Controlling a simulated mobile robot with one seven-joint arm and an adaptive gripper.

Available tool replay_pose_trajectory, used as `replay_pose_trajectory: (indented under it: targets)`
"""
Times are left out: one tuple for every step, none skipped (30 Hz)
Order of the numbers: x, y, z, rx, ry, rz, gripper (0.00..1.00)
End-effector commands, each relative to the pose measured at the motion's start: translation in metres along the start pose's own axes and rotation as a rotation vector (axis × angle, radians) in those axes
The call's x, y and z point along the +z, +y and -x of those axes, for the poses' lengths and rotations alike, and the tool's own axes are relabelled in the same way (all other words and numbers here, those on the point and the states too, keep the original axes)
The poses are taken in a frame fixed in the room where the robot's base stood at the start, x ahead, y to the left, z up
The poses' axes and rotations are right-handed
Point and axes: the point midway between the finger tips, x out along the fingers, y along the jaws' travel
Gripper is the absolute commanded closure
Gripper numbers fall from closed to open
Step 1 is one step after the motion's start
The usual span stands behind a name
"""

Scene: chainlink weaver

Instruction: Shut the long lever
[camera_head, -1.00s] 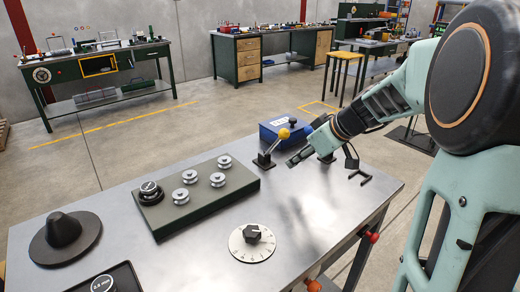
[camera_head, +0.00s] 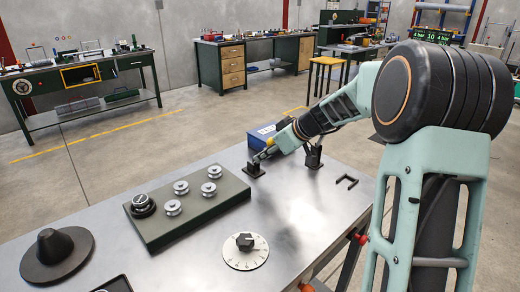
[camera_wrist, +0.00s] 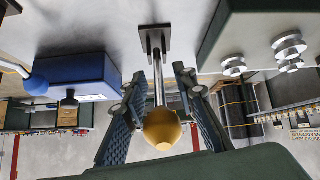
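A lever with a yellow ball knob (camera_wrist: 162,130) and a silver rod rises from a small dark base on the metal table. In the head view its base (camera_head: 255,170) shows, with most of the lever hidden by my gripper (camera_head: 266,155). In the wrist view my gripper (camera_wrist: 158,88) is open, with one finger on each side of the rod and gaps between. A second lever with a blue ball knob (camera_wrist: 36,84) is at the left of the wrist view. A second black base (camera_head: 313,156) stands right of my gripper in the head view. I cannot tell which lever is longer.
A green block with silver spools (camera_head: 190,215) lies left of the levers. A blue box (camera_head: 260,138) stands behind the levers.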

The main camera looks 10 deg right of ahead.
Motion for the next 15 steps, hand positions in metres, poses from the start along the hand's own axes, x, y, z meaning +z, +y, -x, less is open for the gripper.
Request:
replay_pose_trajectory:
  targets:
    - [-0.007,0.001,-0.005,-0.003,-0.001,0.001,0.74]
    - [-0.009,0.001,-0.008,-0.002,-0.001,0.002,0.74]
    - [-0.013,0.001,-0.011,-0.001,-0.001,0.002,0.74]
    - [-0.014,0.002,-0.014,-0.001,-0.001,0.001,0.74]
    - [-0.012,0.002,-0.017,-0.001,-0.002,-0.001,0.74]
    - [-0.012,0.002,-0.019,-0.001,-0.002,-0.001,0.74]
    - [-0.012,0.002,-0.021,-0.001,-0.001,-0.001,0.74]
    - [-0.012,0.002,-0.022,0.000,-0.001,0.000,0.74]
    - [-0.012,0.002,-0.023,0.000,-0.001,0.000,0.74]
    - [-0.012,0.002,-0.023,0.000,0.000,0.000,0.74]
    - [-0.012,0.002,-0.024,0.000,0.000,0.000,0.74]
    - [-0.012,0.002,-0.024,0.001,0.000,0.000,0.74]
    - [-0.012,0.002,-0.024,0.001,0.000,0.000,0.74]
    - [-0.011,0.002,-0.024,0.001,0.000,0.000,0.74]
    - [-0.011,0.002,-0.024,0.001,0.000,0.000,0.74]
